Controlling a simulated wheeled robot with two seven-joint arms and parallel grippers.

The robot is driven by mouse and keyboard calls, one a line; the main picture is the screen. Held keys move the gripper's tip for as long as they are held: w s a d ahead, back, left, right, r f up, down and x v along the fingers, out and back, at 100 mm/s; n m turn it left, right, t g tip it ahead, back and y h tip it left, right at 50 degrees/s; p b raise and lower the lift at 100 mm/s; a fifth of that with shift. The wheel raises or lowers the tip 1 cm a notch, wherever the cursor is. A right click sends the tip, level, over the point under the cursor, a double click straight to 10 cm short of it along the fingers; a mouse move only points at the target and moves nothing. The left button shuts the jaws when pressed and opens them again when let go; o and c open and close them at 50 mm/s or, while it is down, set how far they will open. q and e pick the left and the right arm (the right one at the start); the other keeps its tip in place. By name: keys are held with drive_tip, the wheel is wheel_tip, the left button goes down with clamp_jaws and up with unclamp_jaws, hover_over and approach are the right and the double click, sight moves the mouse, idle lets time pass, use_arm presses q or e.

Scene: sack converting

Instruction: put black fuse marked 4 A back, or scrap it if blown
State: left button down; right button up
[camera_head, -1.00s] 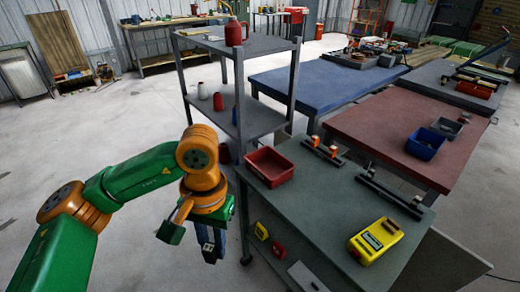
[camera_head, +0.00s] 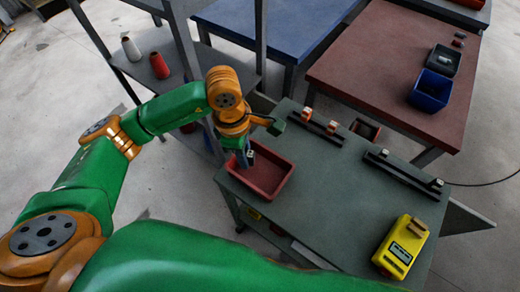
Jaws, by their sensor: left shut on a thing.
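My left gripper (camera_head: 245,158) is over the left part of the red tray (camera_head: 264,190) at the left end of the green-grey bench. It points down and is shut on a small dark thing, apparently the black fuse; the 4 A marking cannot be read. Two black rails lie on the bench: one (camera_head: 316,129) with orange end pieces, the other (camera_head: 402,173) with pale end pieces. A yellow meter (camera_head: 400,247) with a display and a tan block on top sits at the bench's right front. My right gripper is not in view.
A grey shelf rack with a white cone (camera_head: 131,48) and a red cone (camera_head: 159,66) stands behind my left arm. A red-topped table (camera_head: 385,70) with a blue bin (camera_head: 430,91) stands beyond the bench. The bench's middle (camera_head: 320,190) is clear.

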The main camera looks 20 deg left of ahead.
use_arm(q)
drive_tip(key=n, duration=0.3)
drive_tip(key=shift+d+f, duration=0.15)
drive_tip(key=shift+d, duration=0.25)
drive_tip(key=shift+w+f+n, duration=0.1)
drive_tip(key=shift+f+n, duration=0.15)
drive_tip(key=shift+n, duration=0.25)
drive_tip(key=b, duration=0.4)
hover_over(250, 178)
wheel_tip(250, 178, down, 6)
drive_tip(key=shift+d+f, duration=0.1)
drive_tip(key=c, duration=0.7)
unclamp_jaws()
drive_tip(key=shift+o, duration=0.2)
wheel_tip(250, 178, up, 7)
drive_tip(key=shift+a+r+b, duration=0.2)
drive_tip(key=shift+a+b, duration=0.1)
drive_tip(key=shift+a, duration=0.1)
